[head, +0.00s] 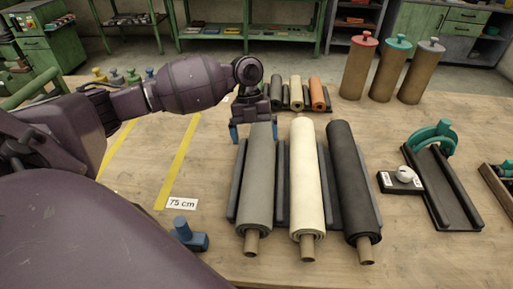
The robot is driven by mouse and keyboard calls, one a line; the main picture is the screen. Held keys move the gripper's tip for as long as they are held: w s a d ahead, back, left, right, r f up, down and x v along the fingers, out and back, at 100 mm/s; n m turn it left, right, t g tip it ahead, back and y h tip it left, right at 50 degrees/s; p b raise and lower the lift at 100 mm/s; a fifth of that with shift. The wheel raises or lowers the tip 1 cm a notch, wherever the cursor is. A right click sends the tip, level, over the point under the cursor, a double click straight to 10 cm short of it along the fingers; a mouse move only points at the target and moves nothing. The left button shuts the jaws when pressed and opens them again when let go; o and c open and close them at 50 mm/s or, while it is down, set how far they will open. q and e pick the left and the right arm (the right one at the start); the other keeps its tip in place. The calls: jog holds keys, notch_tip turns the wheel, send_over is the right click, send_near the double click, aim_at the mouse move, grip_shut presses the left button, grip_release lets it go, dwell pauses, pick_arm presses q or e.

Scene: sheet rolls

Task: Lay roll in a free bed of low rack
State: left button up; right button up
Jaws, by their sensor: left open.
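A dark low rack (281,190) stands mid-table with ridges between its beds. A grey roll (258,185), a cream roll (305,180) and a black roll (353,185) lie side by side in it, brown core ends toward me. My left gripper (254,132) is at the far end of the grey roll. Its blue-tipped fingers are open, one on each side of that end; I cannot tell whether they touch it. My right gripper is out of view.
Behind is a smaller rack with a dark, a cream and an orange roll (316,93). Three brown upright rolls (387,75) stand back right. A black cradle with a green arch (437,140) is at right. A blue piece (188,236) and yellow stripes (178,165) are at left.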

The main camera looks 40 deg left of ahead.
pick_arm(q)
jog(key=v, duration=0.6)
jog(key=shift+r, duration=0.25)
jog(key=shift+a, duration=0.1)
